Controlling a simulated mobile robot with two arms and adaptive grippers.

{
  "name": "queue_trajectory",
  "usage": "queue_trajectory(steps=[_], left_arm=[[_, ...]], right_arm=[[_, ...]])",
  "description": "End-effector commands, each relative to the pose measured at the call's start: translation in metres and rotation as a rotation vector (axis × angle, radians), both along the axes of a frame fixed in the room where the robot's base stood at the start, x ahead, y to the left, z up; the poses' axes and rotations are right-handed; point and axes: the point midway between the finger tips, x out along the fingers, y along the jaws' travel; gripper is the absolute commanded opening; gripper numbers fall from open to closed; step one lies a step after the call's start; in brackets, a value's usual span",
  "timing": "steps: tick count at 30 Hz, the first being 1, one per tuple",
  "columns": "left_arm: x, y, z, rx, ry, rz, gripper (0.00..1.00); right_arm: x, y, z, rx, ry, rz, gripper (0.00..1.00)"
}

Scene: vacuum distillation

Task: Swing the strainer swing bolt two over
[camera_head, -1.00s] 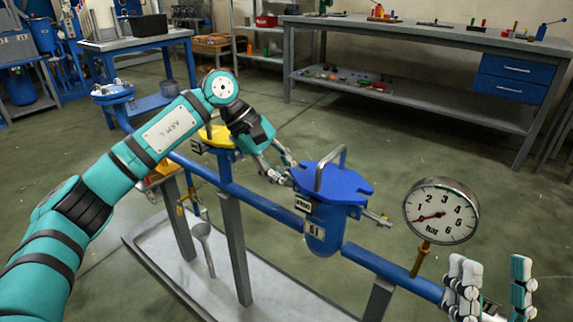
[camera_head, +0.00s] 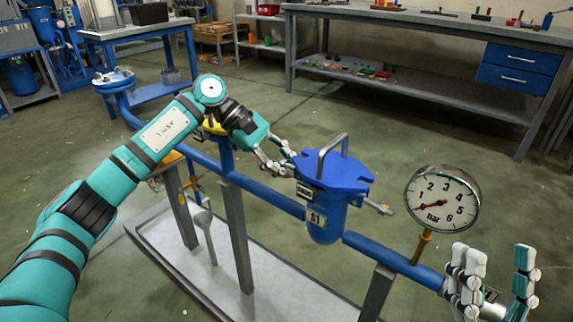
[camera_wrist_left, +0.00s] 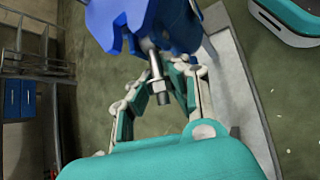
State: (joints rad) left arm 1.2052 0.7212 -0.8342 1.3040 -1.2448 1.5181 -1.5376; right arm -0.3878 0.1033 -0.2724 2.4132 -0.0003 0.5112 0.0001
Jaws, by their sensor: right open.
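The blue strainer (camera_head: 326,222) stands in the blue pipe line in the head view, its flat notched lid (camera_head: 345,178) on top with a grey bar handle (camera_head: 331,152). One swing bolt (camera_head: 377,207) sticks out sideways at its right. My left gripper (camera_head: 287,165) is at the left edge of the lid. In the left wrist view, a swing bolt with a nut (camera_wrist_left: 157,82) lies between the left gripper's fingers (camera_wrist_left: 159,78), below the blue lid edge (camera_wrist_left: 125,22). The fingers look apart around it. My right gripper (camera_head: 496,272) is open and empty at the lower right.
A pressure gauge (camera_head: 442,201) rises from the pipe between the strainer and my right gripper. A grey drip tray (camera_head: 265,275) lies under the pipe, with grey support posts. A workbench (camera_head: 420,35) stands behind, with free floor before it.

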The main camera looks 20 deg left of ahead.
Motion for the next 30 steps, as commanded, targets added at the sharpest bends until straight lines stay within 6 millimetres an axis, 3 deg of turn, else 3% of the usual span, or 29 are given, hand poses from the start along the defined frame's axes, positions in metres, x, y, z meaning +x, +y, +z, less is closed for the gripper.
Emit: queue_trajectory(steps=[1,5,16,30], left_arm=[[0.003,0.004,0.005,-0.003,-0.008,0.012,0.15],[0.002,0.003,0.003,-0.002,-0.005,0.009,0.32],[0.001,0.007,0.007,0.000,-0.004,0.006,0.32],[-0.002,0.076,0.067,-0.001,-0.004,0.009,0.32]], right_arm=[[0.000,0.000,0.000,0.000,0.000,0.000,0.51],[0.000,0.000,0.000,0.000,0.001,0.000,0.51],[0.001,0.000,0.000,-0.001,0.001,-0.002,0.51],[0.001,0.000,0.000,-0.001,0.001,-0.001,0.51]])
